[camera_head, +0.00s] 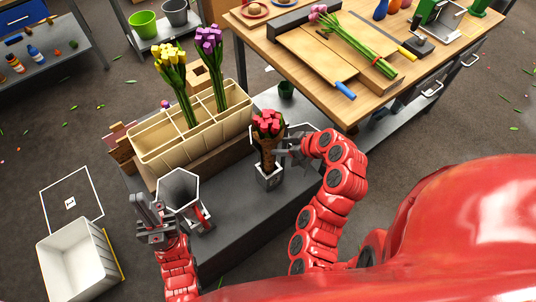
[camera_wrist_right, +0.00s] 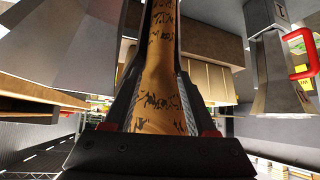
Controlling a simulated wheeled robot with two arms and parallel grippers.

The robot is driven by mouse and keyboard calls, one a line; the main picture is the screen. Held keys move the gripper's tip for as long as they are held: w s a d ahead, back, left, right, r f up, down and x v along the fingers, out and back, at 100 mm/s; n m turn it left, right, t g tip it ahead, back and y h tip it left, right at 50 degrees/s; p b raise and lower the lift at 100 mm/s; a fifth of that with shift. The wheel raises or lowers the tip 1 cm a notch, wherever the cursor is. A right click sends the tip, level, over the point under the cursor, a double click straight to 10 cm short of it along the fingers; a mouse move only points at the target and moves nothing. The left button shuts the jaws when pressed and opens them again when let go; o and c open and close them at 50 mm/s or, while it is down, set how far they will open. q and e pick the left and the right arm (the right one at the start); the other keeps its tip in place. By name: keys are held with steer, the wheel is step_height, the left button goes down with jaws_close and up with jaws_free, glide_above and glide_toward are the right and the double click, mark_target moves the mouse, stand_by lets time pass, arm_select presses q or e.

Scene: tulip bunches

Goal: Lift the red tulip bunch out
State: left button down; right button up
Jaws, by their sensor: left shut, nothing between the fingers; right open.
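The red tulip bunch (camera_head: 267,124), wrapped in brown paper, stands upright in a small metal holder (camera_head: 268,181) on the low grey bench. My right gripper (camera_head: 284,150) is at the right side of the wrap, below the blooms. In the right wrist view the printed brown wrap (camera_wrist_right: 160,95) runs between the two open fingers; whether they touch it I cannot tell. The blooms are out of that view. My left gripper (camera_head: 150,212) is shut and empty, left of a grey metal bucket (camera_head: 180,187).
A cream divided crate (camera_head: 160,155) with yellow tulips (camera_head: 172,72) and purple tulips (camera_head: 210,45) stands left of the bunch. A wooden worktable (camera_head: 285,45) with pink tulips (camera_head: 322,14) is behind. A white bin (camera_head: 75,265) sits on the floor at lower left.

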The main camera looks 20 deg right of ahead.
mark_target(273, 147)
steer(key=shift+p+x, duration=0.8)
steer(key=shift+x, duration=1.8)
steer(key=shift+a, duration=0.1)
jaws_close()
steer(key=shift+r, duration=0.1)
